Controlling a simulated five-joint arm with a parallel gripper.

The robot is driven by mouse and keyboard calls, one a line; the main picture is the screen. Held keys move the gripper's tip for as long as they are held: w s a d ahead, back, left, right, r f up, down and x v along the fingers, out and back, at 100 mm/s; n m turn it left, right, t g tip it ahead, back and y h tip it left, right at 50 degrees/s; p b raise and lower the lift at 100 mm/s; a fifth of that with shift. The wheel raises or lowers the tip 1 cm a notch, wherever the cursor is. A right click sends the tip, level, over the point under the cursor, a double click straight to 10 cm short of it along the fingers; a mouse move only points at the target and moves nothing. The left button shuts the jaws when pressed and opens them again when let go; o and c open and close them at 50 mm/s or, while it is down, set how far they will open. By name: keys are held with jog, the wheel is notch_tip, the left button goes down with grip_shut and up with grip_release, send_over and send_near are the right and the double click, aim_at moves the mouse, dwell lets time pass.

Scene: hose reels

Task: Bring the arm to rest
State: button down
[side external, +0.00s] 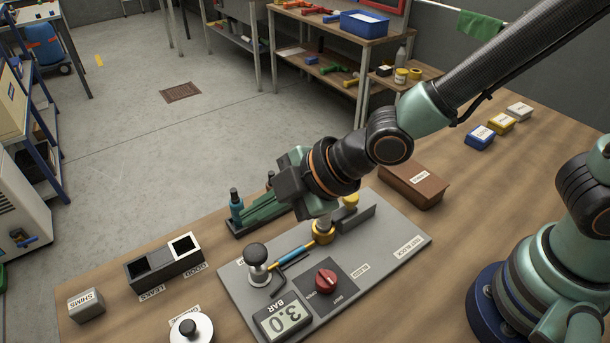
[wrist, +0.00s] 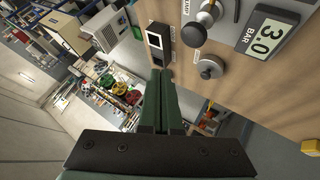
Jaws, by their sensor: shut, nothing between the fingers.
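My gripper (wrist: 161,78) shows in the wrist view with its two long green fingers together, and nothing is held. In the side view my gripper (side external: 262,212) is held out to the left, near the back edge of the grey test plate (side external: 395,250). My arm reaches in from the upper right, with the wrist above the plate.
A two-bin box (side external: 165,268) labelled leaks and good stands left of the plate. A brown box (side external: 412,185) and small labelled boxes (side external: 480,137) stand to the right.

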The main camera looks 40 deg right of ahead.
jog(key=w+d+r+m+h, duration=0.2)
jog(key=d+r+m, duration=0.15)
jog(key=d, duration=0.45)
jog(key=w+d+r+m+h, duration=0.1)
jog(key=d+r+m, duration=0.1)
jog(key=d+m, duration=0.4)
jog(key=s+d+r+m+h, duration=0.1)
jog(key=s+d+r+m, duration=0.1)
jog(key=d, duration=0.6)
jog(key=s+d+r+m+g+h, duration=0.1)
jog(key=s+d+r+m+h, duration=0.1)
jog(key=s+d+m, duration=0.2)
jog(key=d+m, duration=0.2)
jog(key=d, duration=0.2)
jog(key=shift+s, duration=0.15)
